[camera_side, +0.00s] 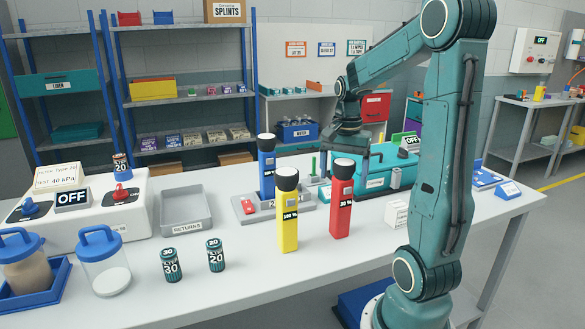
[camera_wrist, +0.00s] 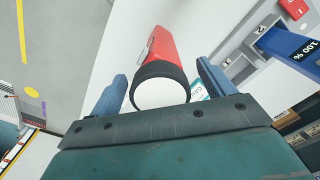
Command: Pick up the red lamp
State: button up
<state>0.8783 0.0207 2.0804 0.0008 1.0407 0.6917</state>
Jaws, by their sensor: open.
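The red lamp (camera_side: 341,208) stands upright on the white table, with a black head and a percent label on its body. In the wrist view the red lamp (camera_wrist: 153,50) lies between my two blue fingers, its black-rimmed white lens facing the camera. In the wrist view my gripper (camera_wrist: 162,75) is open, with gaps visible on both sides of the lamp. Its exact height against the head is hard to tell.
A yellow lamp (camera_side: 287,220) stands close left of the red one. A blue lamp (camera_side: 267,163) stands in a grey holder (camera_side: 242,210) behind. A teal case (camera_side: 376,178) lies behind right, a small white box (camera_side: 396,214) to the right.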

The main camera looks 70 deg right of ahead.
jog(key=shift+c, duration=0.2)
jog(key=c, duration=1.7)
jog(key=shift+r, duration=0.2)
notch_tip(320, 180, up, 20)
jog(key=shift+f, duration=0.15)
